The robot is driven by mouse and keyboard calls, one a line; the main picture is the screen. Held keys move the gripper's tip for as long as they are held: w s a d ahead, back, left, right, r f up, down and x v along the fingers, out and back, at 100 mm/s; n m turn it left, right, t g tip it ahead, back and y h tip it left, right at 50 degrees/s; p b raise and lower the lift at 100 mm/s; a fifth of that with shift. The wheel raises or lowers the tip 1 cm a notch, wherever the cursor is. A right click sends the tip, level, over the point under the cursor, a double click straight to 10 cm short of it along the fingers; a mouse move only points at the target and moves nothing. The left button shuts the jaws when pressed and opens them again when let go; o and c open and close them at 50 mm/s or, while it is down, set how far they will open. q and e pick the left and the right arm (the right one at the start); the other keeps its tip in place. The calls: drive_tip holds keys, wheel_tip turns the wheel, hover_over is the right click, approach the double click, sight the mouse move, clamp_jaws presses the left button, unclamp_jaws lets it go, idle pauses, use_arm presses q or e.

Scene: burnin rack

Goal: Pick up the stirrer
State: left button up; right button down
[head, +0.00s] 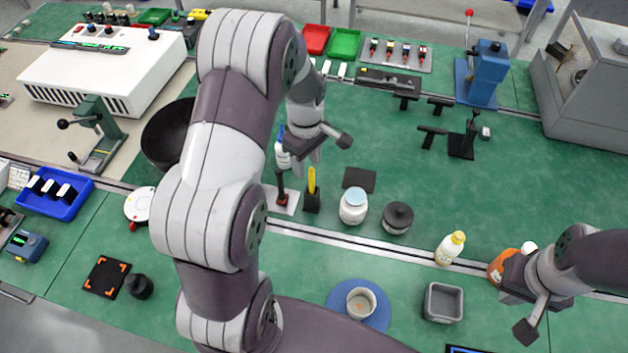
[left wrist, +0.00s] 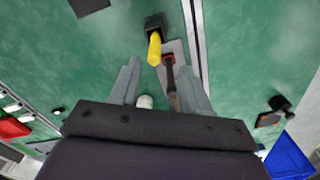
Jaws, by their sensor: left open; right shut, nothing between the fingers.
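A yellow-handled tool, which looks like the stirrer (head: 312,181), stands upright in a small black holder (head: 312,202) left of the middle of the bench. It also shows in the left wrist view (left wrist: 155,48), beyond the fingertips. My left gripper (head: 322,150) is open and empty, above and behind the holder and apart from it. In the left wrist view a dark rod with a red part (left wrist: 169,72) on a pale plate appears between the fingers, further below. My right gripper (head: 541,318) is shut and empty at the right, near the orange bottle.
A white jar (head: 353,206), a dark lidded pot (head: 398,218) and a black square (head: 359,179) lie right of the holder. A white bottle (head: 282,154) stands close behind it. A white cup (head: 361,303) stands on a blue disc in front.

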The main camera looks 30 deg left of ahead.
sight(312, 168)
use_arm(q)
drive_tip(key=f, duration=0.2)
drive_tip(key=f+p, duration=0.1)
drive_tip(key=f, duration=0.3)
drive_tip(key=shift+w+d+p, duration=0.25)
drive_tip(key=shift+d+p, duration=0.05)
drive_tip(key=shift+d, duration=0.1)
drive_tip(key=shift+w+f, duration=0.1)
drive_tip(key=shift+f, duration=0.15)
drive_tip(key=shift+d, duration=0.15)
drive_tip(key=shift+c, duration=0.6)
clamp_jaws()
drive_tip(key=shift+r, duration=0.1)
drive_tip(key=shift+r, duration=0.35)
wheel_tip(312, 168, up, 9)
drive_tip(key=shift+f+b, duration=0.1)
drive_tip(key=shift+b, duration=0.75)
drive_tip(key=shift+r, duration=0.25)
